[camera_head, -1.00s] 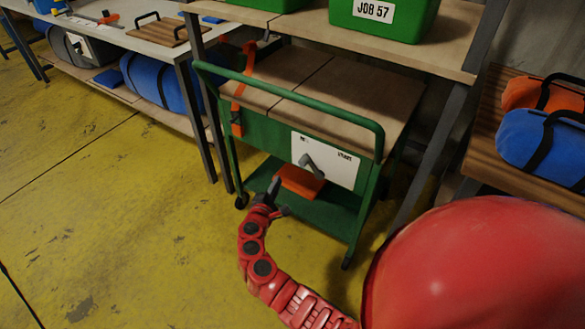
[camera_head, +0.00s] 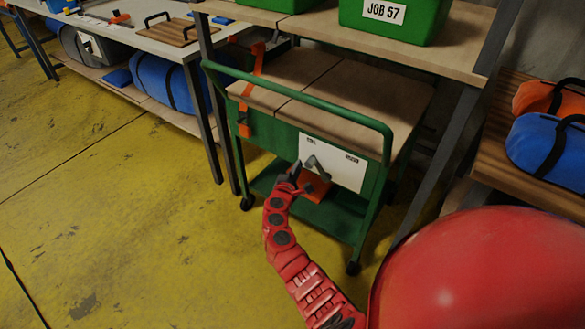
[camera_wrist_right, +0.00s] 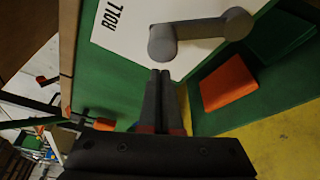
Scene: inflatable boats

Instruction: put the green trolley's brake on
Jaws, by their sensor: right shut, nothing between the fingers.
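The green trolley (camera_head: 285,103) stands under the bench, with wooden boards on its top. A white panel (camera_head: 345,167) on its end carries a grey crank-like lever (camera_head: 318,168). In the right wrist view the lever (camera_wrist_right: 205,30) has a rounded end towards my fingers, and the panel (camera_wrist_right: 115,45) reads "ROLL" at one end. My right gripper (camera_head: 296,172) is shut and empty just left of the lever; in the wrist view its fingertips (camera_wrist_right: 160,75) lie right by the rounded end. I cannot tell whether they touch. My left gripper is not in view.
An orange block (camera_head: 314,187) sits low on the trolley, below the panel. Green JOB 57 bins (camera_head: 400,22) stand on the bench above. The yellow floor (camera_head: 130,210) at left is clear.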

